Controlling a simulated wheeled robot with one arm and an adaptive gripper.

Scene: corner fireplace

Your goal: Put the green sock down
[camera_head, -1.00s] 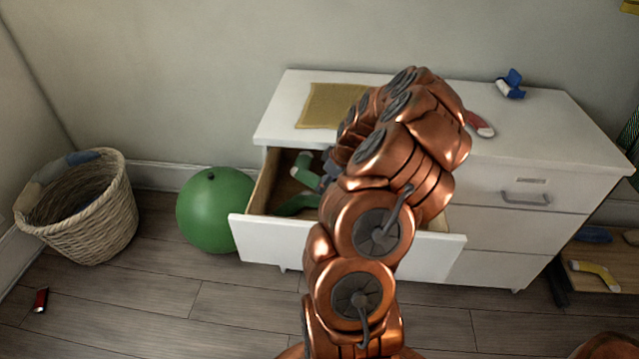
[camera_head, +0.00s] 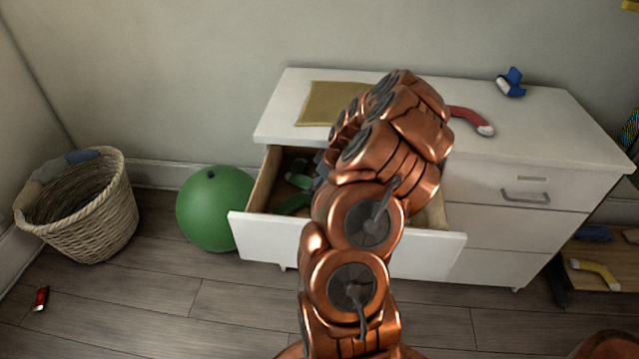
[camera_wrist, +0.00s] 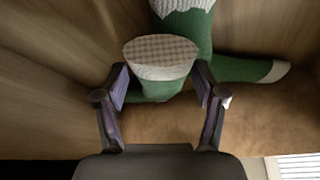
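A green sock (camera_wrist: 160,58) with a pale checkered end is between and just beyond the fingertips of my gripper (camera_wrist: 162,85) in the wrist view. The fingers are spread apart, with a gap beside the sock's lower part. Another green sock (camera_wrist: 238,68) with pale ends lies behind and to the right. Both are inside the open drawer, whose wooden wall (camera_wrist: 45,60) is at the left. In the head view, green cloth (camera_head: 298,180) shows in the drawer, and my arm hides most of my gripper.
The drawer front (camera_head: 420,255) juts out from the white dresser (camera_head: 560,130). A green ball (camera_head: 215,215) stands to its left, with a wicker basket (camera_head: 85,220) further left. A yellow cloth (camera_head: 325,103), a red sock (camera_head: 468,120) and a blue item (camera_head: 511,84) lie on the dresser top.

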